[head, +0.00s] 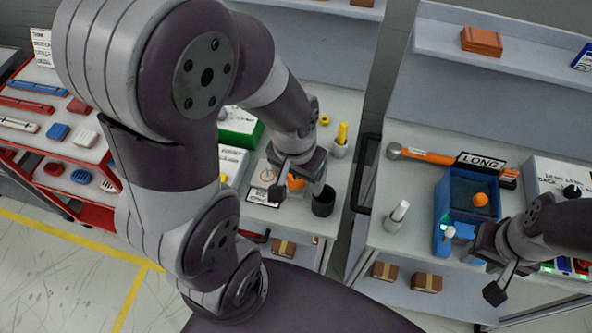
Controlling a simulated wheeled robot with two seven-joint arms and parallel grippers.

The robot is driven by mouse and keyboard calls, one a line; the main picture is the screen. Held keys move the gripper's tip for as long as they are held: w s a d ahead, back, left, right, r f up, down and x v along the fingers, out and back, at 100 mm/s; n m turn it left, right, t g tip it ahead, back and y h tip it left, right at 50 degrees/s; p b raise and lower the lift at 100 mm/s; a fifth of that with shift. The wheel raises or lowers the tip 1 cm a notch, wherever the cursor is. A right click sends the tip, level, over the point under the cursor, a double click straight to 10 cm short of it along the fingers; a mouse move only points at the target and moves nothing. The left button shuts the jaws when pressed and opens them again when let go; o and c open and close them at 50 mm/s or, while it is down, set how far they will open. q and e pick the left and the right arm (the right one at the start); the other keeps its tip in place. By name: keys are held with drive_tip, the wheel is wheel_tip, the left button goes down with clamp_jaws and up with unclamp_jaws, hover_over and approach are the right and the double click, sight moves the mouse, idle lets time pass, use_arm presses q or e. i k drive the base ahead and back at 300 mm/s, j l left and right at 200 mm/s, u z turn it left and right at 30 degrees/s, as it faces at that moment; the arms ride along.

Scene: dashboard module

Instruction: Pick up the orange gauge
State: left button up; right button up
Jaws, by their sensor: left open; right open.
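A small orange piece (296,183) shows at my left gripper (297,191), partly hidden by it; it may be the gauge, but it is too small to tell. My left gripper is open, pointing down over the left bench. An orange rounded object (481,199) sits in the blue bin (454,211) on the right bench; I cannot tell if it is a gauge. My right gripper (482,270) is open at the front edge of the right bench, in front of the bin.
A dark cup (323,203) stands just right of my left gripper. A grey-white bottle (397,215) stands left of the bin. An orange-handled hammer (425,156) lies behind, near a LONG sign (481,161). A red cart (75,214) with parts stands left. A gap separates the benches.

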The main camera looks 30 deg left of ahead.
sight(296, 185)
drive_tip(key=j+u, duration=0.1)
drive_tip(key=u, duration=0.4)
drive_tip(key=j+u, duration=0.1)
drive_tip(key=u, duration=0.35)
drive_tip(key=j+z, duration=0.45)
drive_tip(key=j, duration=0.75)
drive_tip(key=z, duration=1.2)
